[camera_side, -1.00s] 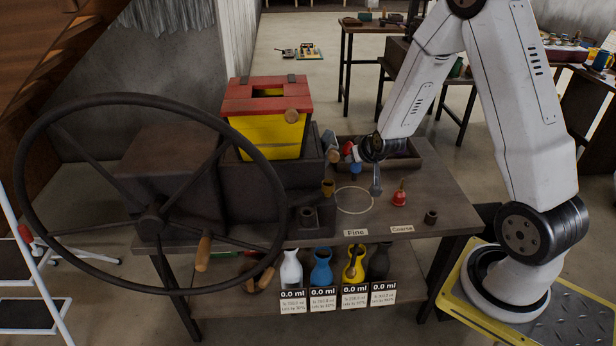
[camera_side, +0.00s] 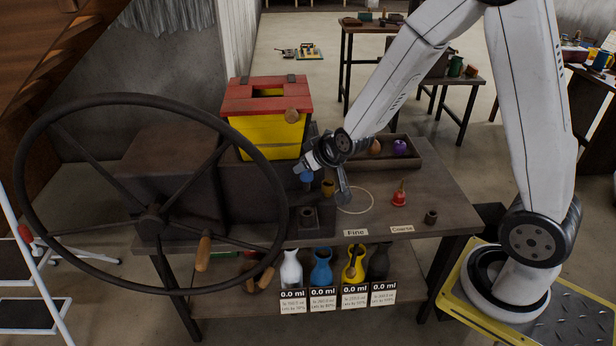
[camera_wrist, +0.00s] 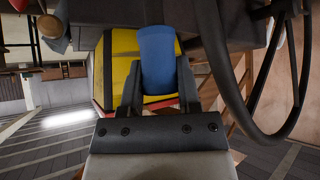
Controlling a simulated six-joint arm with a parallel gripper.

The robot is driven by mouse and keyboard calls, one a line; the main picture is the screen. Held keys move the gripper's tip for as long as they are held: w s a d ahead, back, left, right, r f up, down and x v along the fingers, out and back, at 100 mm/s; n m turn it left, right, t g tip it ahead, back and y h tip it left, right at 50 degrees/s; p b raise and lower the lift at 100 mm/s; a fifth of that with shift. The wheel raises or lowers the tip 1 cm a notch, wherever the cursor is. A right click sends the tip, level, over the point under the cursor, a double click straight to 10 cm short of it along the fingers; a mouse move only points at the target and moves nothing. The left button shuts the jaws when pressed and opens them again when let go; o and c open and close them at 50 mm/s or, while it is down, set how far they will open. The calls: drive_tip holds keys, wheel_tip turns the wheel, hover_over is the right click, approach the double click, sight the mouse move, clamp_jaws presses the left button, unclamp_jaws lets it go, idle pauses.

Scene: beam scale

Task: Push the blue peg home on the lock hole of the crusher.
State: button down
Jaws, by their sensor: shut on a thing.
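The blue peg (camera_side: 306,177) is held between the fingers of my gripper (camera_side: 306,169), in the air beside the dark crusher body. In the wrist view the blue peg (camera_wrist: 158,60) stands out between both fingers, with the yellow hopper behind it. The crusher has a large dark handwheel (camera_side: 150,222) and a yellow hopper with a red lid (camera_side: 268,132). A dark upright socket (camera_side: 308,216) sits at its front, below and apart from the peg; I cannot tell whether it is the lock hole. A brownish-yellow cup-like piece (camera_side: 328,187) is close to the peg's right.
A wooden tray (camera_side: 425,160) behind holds a purple and an orange piece. Several flasks stand on the shelf below. The handwheel rim crosses the left side.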

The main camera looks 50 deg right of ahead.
sight(309, 183)
drive_tip(key=shift+f, duration=0.2)
drive_tip(key=shift+f, duration=2.6)
drive_tip(key=shift+f, duration=2.5)
drive_tip(key=shift+c, duration=1.2)
unclamp_jaws()
drive_tip(key=shift+s+r, duration=0.15)
drive_tip(key=v, duration=0.7)
drive_tip(key=shift+s+r, duration=0.15)
